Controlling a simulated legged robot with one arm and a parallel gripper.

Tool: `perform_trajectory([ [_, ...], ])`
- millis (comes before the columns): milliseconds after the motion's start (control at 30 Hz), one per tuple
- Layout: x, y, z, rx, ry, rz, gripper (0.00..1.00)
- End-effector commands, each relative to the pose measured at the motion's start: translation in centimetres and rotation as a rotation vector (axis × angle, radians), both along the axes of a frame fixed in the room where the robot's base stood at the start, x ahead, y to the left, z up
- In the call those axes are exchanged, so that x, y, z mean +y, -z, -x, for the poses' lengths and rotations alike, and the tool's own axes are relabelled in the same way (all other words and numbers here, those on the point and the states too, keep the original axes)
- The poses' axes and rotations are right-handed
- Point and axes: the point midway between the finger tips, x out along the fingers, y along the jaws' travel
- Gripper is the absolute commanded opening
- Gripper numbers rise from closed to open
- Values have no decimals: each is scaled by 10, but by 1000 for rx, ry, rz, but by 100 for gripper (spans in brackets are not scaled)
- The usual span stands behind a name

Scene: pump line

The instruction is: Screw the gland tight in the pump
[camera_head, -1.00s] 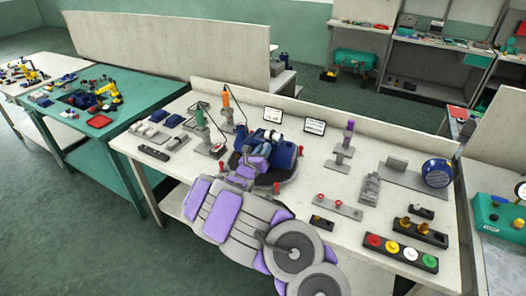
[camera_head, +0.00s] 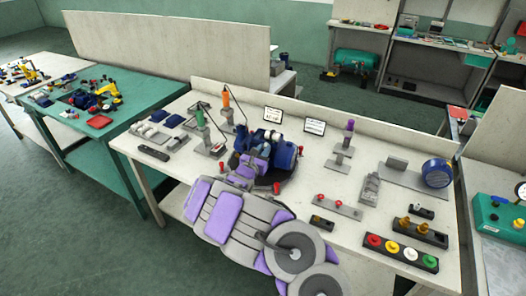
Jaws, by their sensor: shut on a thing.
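The blue pump (camera_head: 284,154) stands on a dark round base near the middle of the white workbench, with red knobs around the base. My grey and purple arm reaches in from the front, and my gripper (camera_head: 250,160) is at the left side of the pump. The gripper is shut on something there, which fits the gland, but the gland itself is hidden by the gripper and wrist. I cannot tell how deep it sits in the pump.
Green and orange handled tools (camera_head: 200,118) stand on holders behind left. A purple-topped stand (camera_head: 348,132), a blue round part (camera_head: 437,173) and a strip of coloured buttons (camera_head: 400,251) are to the right. A low wall runs along the bench's back.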

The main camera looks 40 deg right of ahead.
Motion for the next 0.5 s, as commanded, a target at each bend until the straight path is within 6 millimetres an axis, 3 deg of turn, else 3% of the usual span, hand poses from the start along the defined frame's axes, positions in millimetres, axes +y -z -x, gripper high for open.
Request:
perform_trajectory([
  [233,1,1,-1,-205,-3,-103,0],
  [500,1,1,-2,-250,-3,-125,0],
])
